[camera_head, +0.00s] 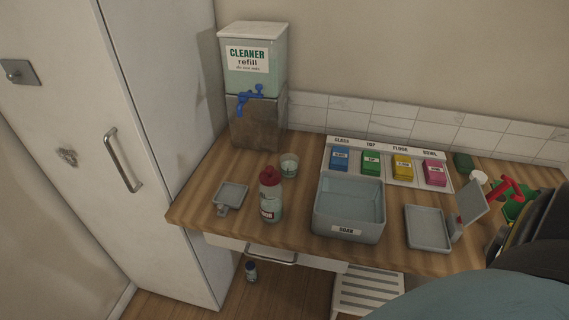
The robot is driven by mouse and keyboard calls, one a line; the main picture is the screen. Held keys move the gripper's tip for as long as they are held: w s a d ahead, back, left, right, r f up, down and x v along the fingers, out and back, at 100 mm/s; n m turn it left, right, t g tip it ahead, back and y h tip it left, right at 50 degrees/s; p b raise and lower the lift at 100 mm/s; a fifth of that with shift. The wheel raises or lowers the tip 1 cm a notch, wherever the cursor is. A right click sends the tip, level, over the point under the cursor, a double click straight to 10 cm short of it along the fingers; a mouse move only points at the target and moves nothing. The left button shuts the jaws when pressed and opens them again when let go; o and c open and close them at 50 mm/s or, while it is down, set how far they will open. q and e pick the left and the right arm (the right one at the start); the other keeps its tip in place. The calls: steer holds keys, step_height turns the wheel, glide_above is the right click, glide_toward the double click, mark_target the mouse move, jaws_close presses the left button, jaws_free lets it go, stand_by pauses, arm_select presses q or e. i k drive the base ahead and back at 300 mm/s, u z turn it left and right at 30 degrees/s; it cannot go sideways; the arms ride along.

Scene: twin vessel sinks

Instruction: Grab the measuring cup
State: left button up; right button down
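The measuring cup appears to be the small clear cup (289,165) standing upright on the wooden counter (225,168). It is in front of the cleaner refill dispenser (255,85) and just behind a clear bottle with a red cap (270,195). Its rim is open at the top and nothing is holding it. Any markings on it are too small to read.
A grey tub labelled SOAK (348,225) stands right of the bottle. A small grey tray (229,196) lies left of it. Coloured blocks (403,167) sit on a labelled board behind. A grey tray (428,227) and dark shapes (540,225) crowd the right.

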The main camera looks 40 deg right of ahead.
mark_target(289, 162)
steer(key=u, duration=0.5)
steer(key=i, duration=1.25)
steer(key=z, duration=1.6)
